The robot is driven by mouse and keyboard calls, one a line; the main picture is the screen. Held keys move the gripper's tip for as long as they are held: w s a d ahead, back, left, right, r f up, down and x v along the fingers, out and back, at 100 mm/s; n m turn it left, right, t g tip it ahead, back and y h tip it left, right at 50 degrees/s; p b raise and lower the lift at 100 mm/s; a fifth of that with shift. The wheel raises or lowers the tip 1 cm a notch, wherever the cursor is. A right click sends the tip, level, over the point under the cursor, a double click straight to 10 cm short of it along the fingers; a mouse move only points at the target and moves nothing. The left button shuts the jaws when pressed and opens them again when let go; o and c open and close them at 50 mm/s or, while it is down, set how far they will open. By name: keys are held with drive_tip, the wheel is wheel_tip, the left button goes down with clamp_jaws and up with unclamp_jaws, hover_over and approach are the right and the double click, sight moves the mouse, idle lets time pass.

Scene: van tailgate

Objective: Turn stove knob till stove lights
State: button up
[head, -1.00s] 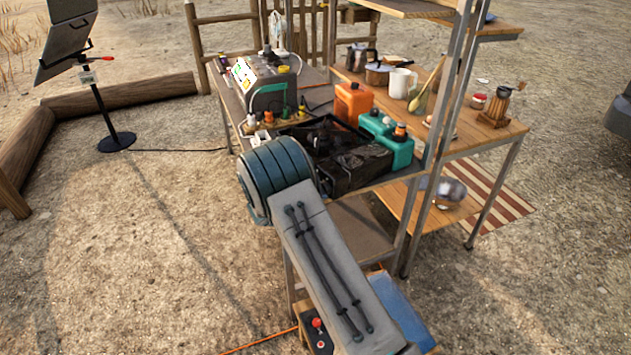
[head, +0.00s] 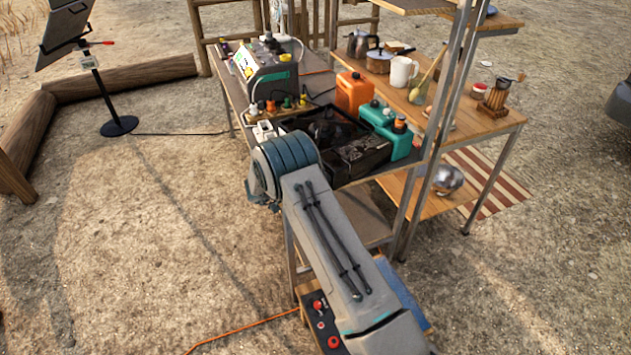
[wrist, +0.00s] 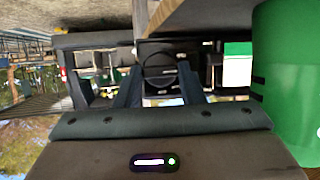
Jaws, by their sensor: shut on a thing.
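The black stove (head: 368,150) sits on the metal-framed table, partly behind my arm in the head view. In the wrist view its dark front (wrist: 100,42) is close ahead, and a dark round knob (wrist: 160,62) shows between the two fingers. My gripper (wrist: 159,84) is shut on the knob, with one finger on each side. The knob's turn angle is too dark to read. I see no flame in either view. My gripper is hidden behind my arm in the head view.
Teal canisters (head: 402,141) and an orange canister (head: 353,95) stand beside the stove. A power station (head: 272,85) with plugs and cables is behind it. A large green object (wrist: 290,85) is close on the right in the wrist view. A metal post (head: 437,130) rises right of the stove.

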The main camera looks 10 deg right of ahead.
idle(0.3)
drive_tip(key=o, duration=1)
drive_tip(key=b+v, duration=0.1)
drive_tip(key=v, duration=1.2)
drive_tip(key=shift+s+a+r+b, duration=0.15)
drive_tip(key=shift+a+r+b, duration=0.05)
drive_tip(key=shift+a+b, duration=0.15)
